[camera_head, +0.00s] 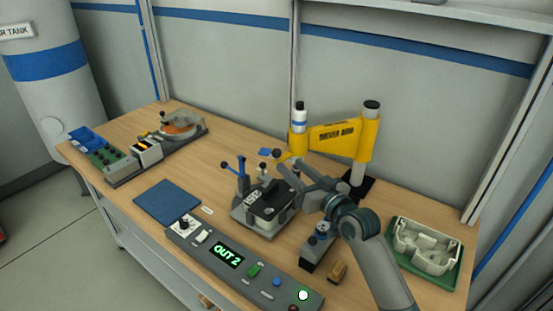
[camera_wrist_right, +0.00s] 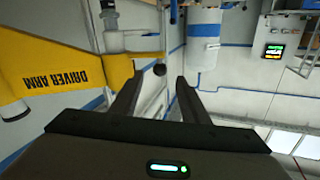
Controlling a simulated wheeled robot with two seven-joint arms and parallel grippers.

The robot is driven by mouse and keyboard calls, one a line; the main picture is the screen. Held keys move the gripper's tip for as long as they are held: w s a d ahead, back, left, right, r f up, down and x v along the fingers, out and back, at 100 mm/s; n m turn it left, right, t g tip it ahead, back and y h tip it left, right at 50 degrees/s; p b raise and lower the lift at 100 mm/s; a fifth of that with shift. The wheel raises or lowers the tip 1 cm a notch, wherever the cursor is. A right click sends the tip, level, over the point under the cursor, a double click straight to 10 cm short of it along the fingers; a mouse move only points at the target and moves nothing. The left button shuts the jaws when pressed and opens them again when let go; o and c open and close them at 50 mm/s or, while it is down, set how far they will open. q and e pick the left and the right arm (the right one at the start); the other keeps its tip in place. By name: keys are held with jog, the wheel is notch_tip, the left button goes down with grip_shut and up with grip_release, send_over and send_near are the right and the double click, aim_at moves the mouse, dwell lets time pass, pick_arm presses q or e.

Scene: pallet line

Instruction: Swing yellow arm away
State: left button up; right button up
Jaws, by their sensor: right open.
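The yellow arm (camera_head: 335,137), lettered DRIVER ARM, reaches left from a post with a black cap at the back right of the bench. A white and blue driver (camera_head: 299,122) hangs at its left end, with a black ball knob (camera_head: 277,153) below left. In the right wrist view the yellow arm (camera_wrist_right: 50,75) fills the left, and the ball knob (camera_wrist_right: 159,69) shows between the fingertips. My right gripper (camera_head: 285,169) is open near the knob; the wrist view also shows its open fingers (camera_wrist_right: 159,80). I cannot tell whether they touch the knob. My left gripper is out of view.
A fixture with a black-topped part (camera_head: 268,203) stands below my right gripper. A control panel (camera_head: 240,262) reading OUT 2 lies along the front. A green tray (camera_head: 447,279) with a pale casting is at right.

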aim_at(278, 158)
jog(key=b+x, duration=0.3)
jog(key=x, duration=0.5)
jog(key=shift+w+a+b, duration=0.2)
jog(key=shift+w+b, duration=0.15)
jog(key=shift+b, duration=0.05)
grip_shut()
